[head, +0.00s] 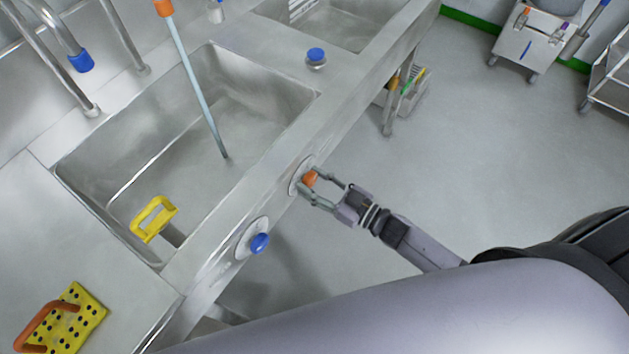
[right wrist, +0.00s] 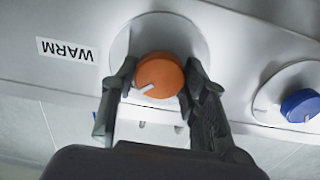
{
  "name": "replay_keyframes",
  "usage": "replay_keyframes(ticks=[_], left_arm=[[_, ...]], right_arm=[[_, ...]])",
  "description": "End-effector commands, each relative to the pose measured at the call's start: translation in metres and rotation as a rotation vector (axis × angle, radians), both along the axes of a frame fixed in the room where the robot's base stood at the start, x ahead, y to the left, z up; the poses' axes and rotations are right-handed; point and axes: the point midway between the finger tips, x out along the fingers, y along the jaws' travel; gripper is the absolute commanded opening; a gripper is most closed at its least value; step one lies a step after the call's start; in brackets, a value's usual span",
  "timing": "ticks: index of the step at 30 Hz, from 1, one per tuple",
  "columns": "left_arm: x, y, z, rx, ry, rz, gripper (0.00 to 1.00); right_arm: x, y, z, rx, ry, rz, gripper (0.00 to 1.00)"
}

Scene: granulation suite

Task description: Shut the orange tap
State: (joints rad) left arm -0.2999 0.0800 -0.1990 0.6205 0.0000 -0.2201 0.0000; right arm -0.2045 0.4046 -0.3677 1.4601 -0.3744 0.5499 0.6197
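The orange tap (head: 310,178) is a round knob on the front face of the steel sink unit. In the right wrist view the orange tap (right wrist: 160,75) carries a white mark slanting to the lower left. My right gripper (head: 309,180) has one finger on each side of the knob. In the right wrist view the fingertips of the gripper (right wrist: 160,70) meet its edges with no clear gap. A thin pale-blue stream (head: 197,85) runs from the orange-tipped spout (head: 163,7) into the basin (head: 190,165). My left gripper is not in view.
A blue knob (head: 260,243) sits beside the orange one on the same panel; it also shows in the right wrist view (right wrist: 300,105). An upside-down WARM label (right wrist: 67,50) is beside the orange tap.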

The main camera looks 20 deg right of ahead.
Motion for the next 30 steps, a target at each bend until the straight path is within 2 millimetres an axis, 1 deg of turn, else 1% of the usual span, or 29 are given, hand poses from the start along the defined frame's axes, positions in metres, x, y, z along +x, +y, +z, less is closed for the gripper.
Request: replay_keyframes(ticks=[1,9,11,20,26,30], left_arm=[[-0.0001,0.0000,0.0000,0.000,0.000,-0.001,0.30],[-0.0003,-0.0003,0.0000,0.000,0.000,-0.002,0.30],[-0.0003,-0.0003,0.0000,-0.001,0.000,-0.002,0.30],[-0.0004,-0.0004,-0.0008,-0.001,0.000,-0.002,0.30],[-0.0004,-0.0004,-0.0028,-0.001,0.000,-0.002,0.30],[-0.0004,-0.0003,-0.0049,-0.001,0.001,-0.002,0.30]], right_arm=[[-0.0002,0.0000,0.0000,0.000,0.000,0.000,0.34],[-0.0003,-0.0001,-0.0001,0.000,0.000,0.000,0.16],[-0.0003,-0.0001,-0.0001,0.000,0.000,0.000,0.13],[-0.0003,-0.0001,-0.0003,-0.034,-0.026,0.000,0.13],[-0.0001,-0.0002,-0.0004,-0.121,-0.096,0.000,0.13],[0.0000,-0.0004,-0.0007,-0.214,-0.167,-0.001,0.13]])
